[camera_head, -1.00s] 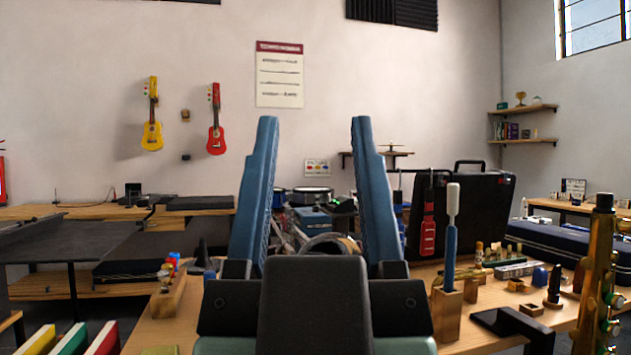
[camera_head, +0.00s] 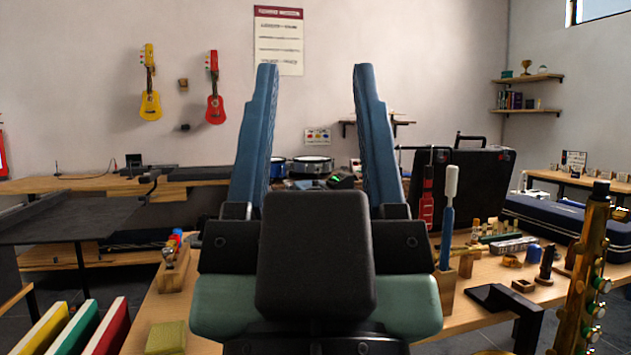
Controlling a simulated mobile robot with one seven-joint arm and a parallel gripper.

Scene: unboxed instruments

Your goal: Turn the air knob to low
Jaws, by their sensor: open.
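My gripper (camera_head: 314,75) fills the middle of the view, with its two long blue fingers upright and wide apart. Nothing is held between the fingers. I cannot make out an air knob; the bench area behind the gripper's dark body is hidden. A small dark device with a green light (camera_head: 342,181) shows between the fingers, too small to tell what it is.
A wooden bench (camera_head: 480,290) spreads behind and right of my gripper. On it stand a blue-and-white tool in a wooden block (camera_head: 447,220), an open black case (camera_head: 470,185) and small parts. A brass instrument (camera_head: 585,270) stands near right.

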